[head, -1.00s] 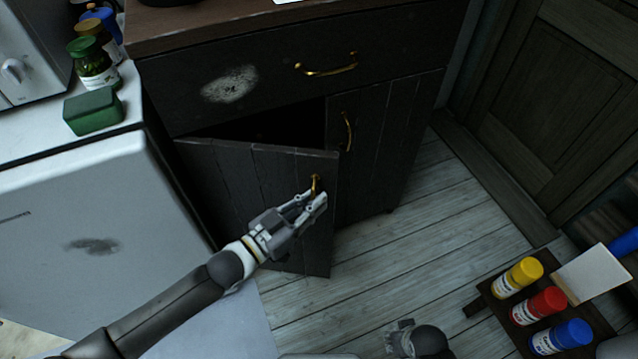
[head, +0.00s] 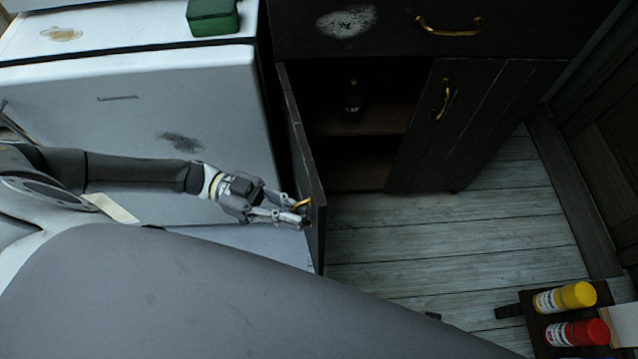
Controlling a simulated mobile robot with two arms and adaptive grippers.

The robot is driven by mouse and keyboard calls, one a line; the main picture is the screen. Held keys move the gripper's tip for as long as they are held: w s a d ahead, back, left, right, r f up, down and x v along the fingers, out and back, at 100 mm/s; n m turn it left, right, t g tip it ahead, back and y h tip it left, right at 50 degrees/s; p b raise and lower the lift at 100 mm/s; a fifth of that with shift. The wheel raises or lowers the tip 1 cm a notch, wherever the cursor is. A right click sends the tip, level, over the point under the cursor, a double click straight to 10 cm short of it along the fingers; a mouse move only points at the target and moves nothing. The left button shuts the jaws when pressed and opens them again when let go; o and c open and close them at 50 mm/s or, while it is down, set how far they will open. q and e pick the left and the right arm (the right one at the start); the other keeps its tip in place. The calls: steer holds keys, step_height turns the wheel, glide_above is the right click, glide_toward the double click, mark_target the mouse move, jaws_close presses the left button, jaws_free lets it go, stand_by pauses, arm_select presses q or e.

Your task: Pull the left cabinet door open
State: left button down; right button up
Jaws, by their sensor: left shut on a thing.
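The left cabinet door (head: 306,165) of the dark wooden cabinet stands wide open, swung out toward me and seen nearly edge-on. My left gripper (head: 299,211) is shut on the door's brass handle (head: 301,204), at the door's left side in the picture. The cabinet opening (head: 365,85) shows a shelf with a dark bottle (head: 353,100) on it. The right cabinet door (head: 470,120) is closed and has its own brass handle (head: 445,98). My right gripper does not show.
A white appliance (head: 130,110) stands left of the open door, with a green box (head: 212,17) on top. A drawer with a brass handle (head: 448,28) is closed above. A low dark stand holds a yellow bottle (head: 565,298) and a red bottle (head: 578,333).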

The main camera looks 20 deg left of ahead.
arm_select(q)
steer(key=shift+s+a, duration=0.35)
steer(key=shift+a, duration=0.3)
steer(key=shift+s+a, duration=0.3)
steer(key=shift+a, duration=0.3)
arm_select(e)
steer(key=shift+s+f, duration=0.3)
arm_select(q)
steer(key=c, duration=1.8)
jaws_free()
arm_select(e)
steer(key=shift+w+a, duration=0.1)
